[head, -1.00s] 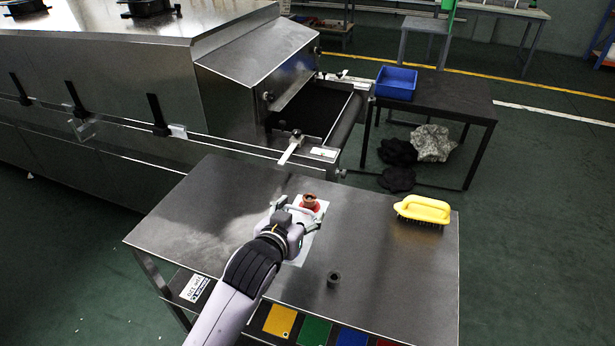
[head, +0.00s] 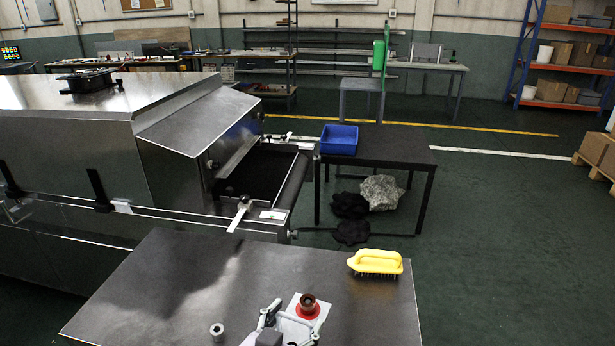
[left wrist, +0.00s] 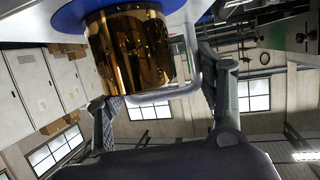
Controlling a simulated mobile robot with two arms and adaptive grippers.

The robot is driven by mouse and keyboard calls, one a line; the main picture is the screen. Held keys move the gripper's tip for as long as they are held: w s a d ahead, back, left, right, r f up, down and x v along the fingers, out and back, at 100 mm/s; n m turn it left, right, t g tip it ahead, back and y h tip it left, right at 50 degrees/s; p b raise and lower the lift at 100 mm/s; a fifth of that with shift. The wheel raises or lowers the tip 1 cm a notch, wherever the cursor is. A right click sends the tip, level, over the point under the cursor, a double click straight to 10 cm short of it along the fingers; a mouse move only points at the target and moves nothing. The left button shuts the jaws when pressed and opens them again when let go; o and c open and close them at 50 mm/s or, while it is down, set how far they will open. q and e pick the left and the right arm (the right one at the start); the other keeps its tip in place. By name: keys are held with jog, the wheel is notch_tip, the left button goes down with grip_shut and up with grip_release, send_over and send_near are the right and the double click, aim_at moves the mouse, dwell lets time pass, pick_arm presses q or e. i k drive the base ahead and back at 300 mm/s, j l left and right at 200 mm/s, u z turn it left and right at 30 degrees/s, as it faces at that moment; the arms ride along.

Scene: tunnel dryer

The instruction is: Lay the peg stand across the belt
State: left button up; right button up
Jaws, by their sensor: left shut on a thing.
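The peg stand has a white plate (head: 294,303) bearing a brown peg with a red collar (head: 308,306), low in the head view. My left gripper (head: 285,333) is shut on the stand at its near side, cut off by the lower edge. In the left wrist view, a shiny gold-brown peg (left wrist: 137,48) with a blue collar and a grey bar handle (left wrist: 190,68) lie between my fingers (left wrist: 160,100). I cannot tell whether the plate touches the table. The dark belt (head: 262,172) sticks out of the steel dryer (head: 170,130), beyond the table. My right gripper is out of view.
A white-ended guide bar (head: 240,211) stands at the belt's near side. A black table (head: 400,152) beyond holds a blue bin (head: 339,139).

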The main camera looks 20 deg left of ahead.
aim_at(264, 174)
jog(key=l+z, duration=0.25)
jog(key=l, duration=0.15)
jog(key=i+l+z, duration=0.1)
jog(key=l+z, duration=0.15)
jog(key=i+l+z, duration=0.2)
jog(key=l, duration=0.25)
jog(key=i+l+u, duration=0.1)
jog(key=i+l, duration=0.85)
jog(key=l, duration=0.15)
jog(key=i+j+u, duration=0.1)
jog(key=i+u, duration=0.3)
jog(key=i, duration=0.3)
jog(key=i+l+u, duration=0.1)
jog(key=i+u, duration=0.35)
jog(key=i, duration=0.25)
jog(key=i+u, duration=0.2)
jog(key=i, duration=0.3)
jog(key=i+l+u, duration=0.15)
jog(key=i, duration=0.3)
jog(key=i+u, duration=0.2)
jog(key=i, duration=0.3)
jog(key=i+j+u, duration=0.3)
jog(key=u, duration=0.15)
jog(key=i+u, duration=0.4)
jog(key=i, duration=0.15)
jog(key=i+u, duration=0.45)
